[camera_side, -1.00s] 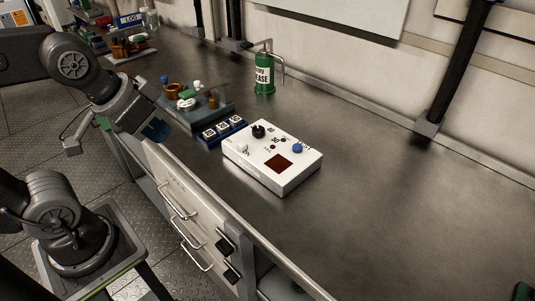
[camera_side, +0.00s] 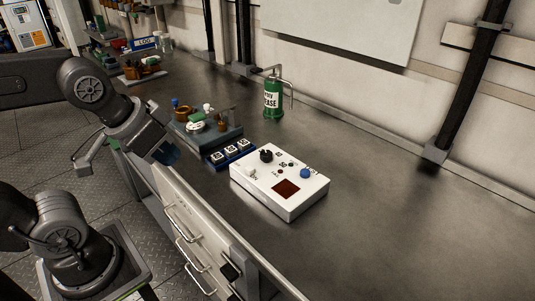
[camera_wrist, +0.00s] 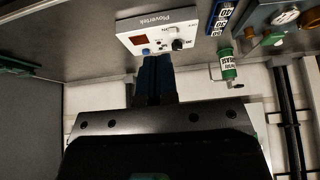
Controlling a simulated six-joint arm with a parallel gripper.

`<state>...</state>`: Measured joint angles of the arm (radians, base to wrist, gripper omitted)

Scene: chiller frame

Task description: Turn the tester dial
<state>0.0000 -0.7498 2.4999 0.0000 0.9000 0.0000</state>
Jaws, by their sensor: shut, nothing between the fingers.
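The tester (camera_side: 258,190) is a white box lying on the metal bench, with a dark red display (camera_side: 286,188), a black dial (camera_side: 266,155), a blue knob (camera_side: 305,173) and a small white switch (camera_side: 252,175). My gripper (camera_side: 168,155) is shut and empty, left of the tester in the side view and apart from it. In the wrist view the tester (camera_wrist: 160,24) shows upside down near the top, with its black dial (camera_wrist: 177,44) and blue knob (camera_wrist: 146,51). My blue fingers (camera_wrist: 155,70) are together there, overlapping the picture just under the tester's edge.
A blue block strip with white labelled tops (camera_side: 231,150) sits beside the tester. Behind it is a grey tray (camera_side: 225,133) with small pots and parts. A green grease can (camera_side: 273,100) stands farther back. Bench right of the tester is clear. Drawer handles (camera_side: 185,222) jut from the front.

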